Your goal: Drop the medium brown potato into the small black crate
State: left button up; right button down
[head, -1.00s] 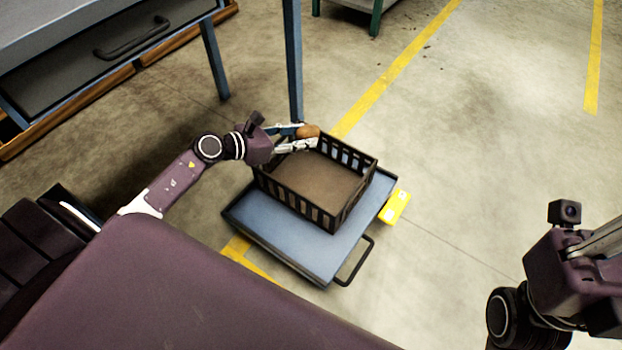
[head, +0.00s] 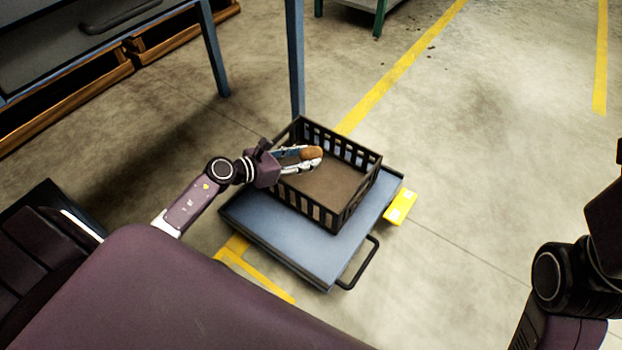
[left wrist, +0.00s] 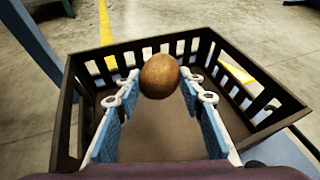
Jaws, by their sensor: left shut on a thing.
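The brown potato (head: 311,153) is held at the fingertips of my left gripper (head: 303,159), which is shut on it. It also shows in the left wrist view (left wrist: 160,76) between the two fingertips. The black crate (head: 345,215) has slatted walls and an open top, and its visible floor is bare. In the left wrist view the crate (left wrist: 70,120) surrounds the view of the gripper and potato, which are over its opening. My right arm shows at the right edge of the head view, but its fingers are out of frame.
The crate stands on a blue platform cart (head: 290,250) with a black handle (head: 362,265). A yellow object (head: 400,207) is beside the cart. A blue table leg (head: 296,70) rises just behind the crate. Open floor lies to the right.

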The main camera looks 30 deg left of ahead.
pick_arm(q)
jog(key=shift+f, duration=0.1)
jog(key=o, duration=1.3)
jog(key=shift+c, duration=0.2)
jog(key=v, duration=1.2)
